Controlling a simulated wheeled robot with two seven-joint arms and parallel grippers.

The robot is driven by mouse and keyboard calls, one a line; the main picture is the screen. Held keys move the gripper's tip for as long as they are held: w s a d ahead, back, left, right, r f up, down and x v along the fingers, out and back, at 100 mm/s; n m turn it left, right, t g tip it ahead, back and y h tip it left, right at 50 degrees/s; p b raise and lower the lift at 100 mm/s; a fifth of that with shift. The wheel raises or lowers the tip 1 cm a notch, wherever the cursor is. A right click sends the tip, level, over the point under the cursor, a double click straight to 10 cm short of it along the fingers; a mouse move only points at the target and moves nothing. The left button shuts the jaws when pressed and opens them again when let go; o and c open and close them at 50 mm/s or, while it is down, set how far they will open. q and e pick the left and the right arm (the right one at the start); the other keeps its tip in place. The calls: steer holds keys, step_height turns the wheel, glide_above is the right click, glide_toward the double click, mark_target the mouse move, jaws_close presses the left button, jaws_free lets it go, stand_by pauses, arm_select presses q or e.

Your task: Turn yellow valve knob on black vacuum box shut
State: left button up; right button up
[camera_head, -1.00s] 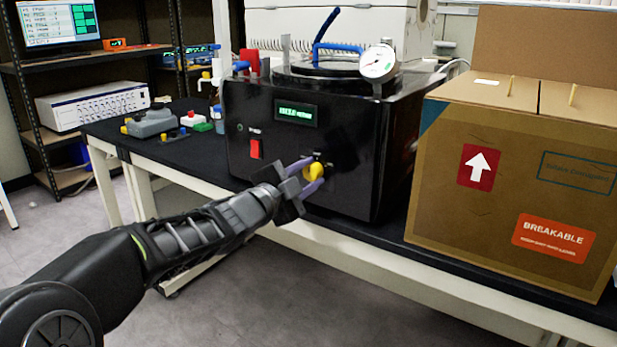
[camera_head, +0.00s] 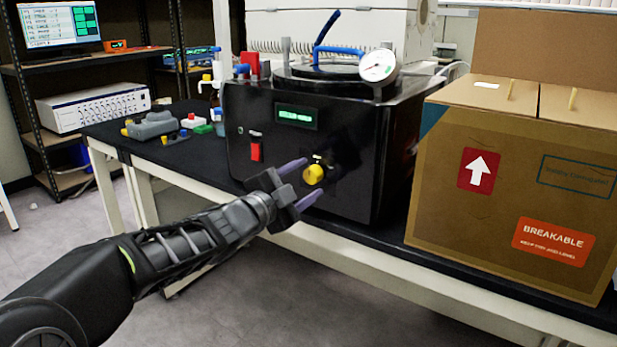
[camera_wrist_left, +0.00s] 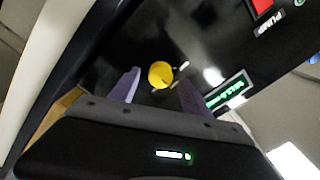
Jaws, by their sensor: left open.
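The black vacuum box (camera_head: 270,160) stands on the dark-topped bench. Its yellow valve knob (camera_head: 314,174) is on the lower right of the front face. My left gripper (camera_head: 308,182) is open in front of the knob, its purple fingers pointing at the box. In the left wrist view the yellow knob (camera_wrist_left: 160,75) shows whole beyond the gap between the purple fingers (camera_wrist_left: 158,88), with nothing gripped. The fingers look clear of the knob. My right gripper is not in view.
A large cardboard box (camera_head: 510,190) stands on the bench right of the vacuum box. A red switch (camera_head: 256,147) and a green display (camera_head: 296,116) are on the box front. A pressure gauge (camera_head: 377,65) is on top. Small items (camera_head: 155,125) lie on the bench at left.

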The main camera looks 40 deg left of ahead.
arm_select(q)
steer(key=s+p, duration=0.1)
steer(key=s, duration=0.5)
stand_by(0.4)
